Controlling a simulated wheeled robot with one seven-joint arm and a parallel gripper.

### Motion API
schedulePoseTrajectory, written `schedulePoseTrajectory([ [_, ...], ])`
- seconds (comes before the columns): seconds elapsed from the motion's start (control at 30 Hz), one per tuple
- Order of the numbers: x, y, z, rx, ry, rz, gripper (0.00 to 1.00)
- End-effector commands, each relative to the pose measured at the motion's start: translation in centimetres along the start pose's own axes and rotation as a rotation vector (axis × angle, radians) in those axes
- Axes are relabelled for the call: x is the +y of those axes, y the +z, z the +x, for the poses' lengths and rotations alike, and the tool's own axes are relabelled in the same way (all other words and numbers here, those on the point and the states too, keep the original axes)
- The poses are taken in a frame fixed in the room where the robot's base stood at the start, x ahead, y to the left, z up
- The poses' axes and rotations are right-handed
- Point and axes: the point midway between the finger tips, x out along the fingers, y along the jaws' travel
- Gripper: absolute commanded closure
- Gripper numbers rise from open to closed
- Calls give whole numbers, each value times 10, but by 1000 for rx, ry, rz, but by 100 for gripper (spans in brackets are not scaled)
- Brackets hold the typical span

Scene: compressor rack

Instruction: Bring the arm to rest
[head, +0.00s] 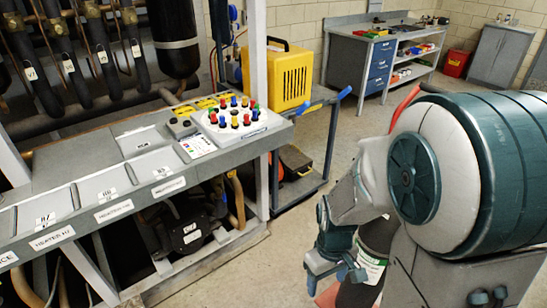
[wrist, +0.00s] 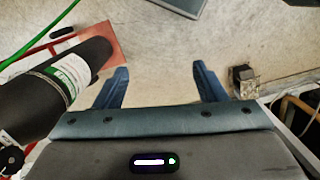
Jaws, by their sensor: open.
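My gripper (head: 335,272) hangs low at the lower middle of the head view, in front of the rack bench and apart from it. In the wrist view my gripper (wrist: 162,80) shows two blue fingers spread wide, with only bare floor between them. It is open and empty. My arm (head: 455,160) is folded at the right of the head view and hides part of the floor. A dark cylinder (head: 377,240) with a white and green label stands close behind my gripper; the cylinder (wrist: 50,88) also shows left of the fingers in the wrist view.
The rack bench (head: 95,205) with labelled bins runs along the left. A panel of coloured knobs (head: 236,118) sits on its end. A cart (head: 305,165) carries a yellow case (head: 277,76). A blue workbench (head: 378,65) stands at the back. Floor between cart and workbench is clear.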

Motion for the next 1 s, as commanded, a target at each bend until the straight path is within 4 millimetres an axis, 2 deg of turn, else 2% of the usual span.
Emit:
schedulePoseTrajectory([
  [0.03,1,1,-16,40,-6,40,35],
  [0.3,4,19,-88,206,4,253,35],
  [0.5,5,41,-129,304,44,397,35],
  [0.7,4,53,-147,348,73,470,35],
  [1.0,4,55,-148,352,76,479,35],
])
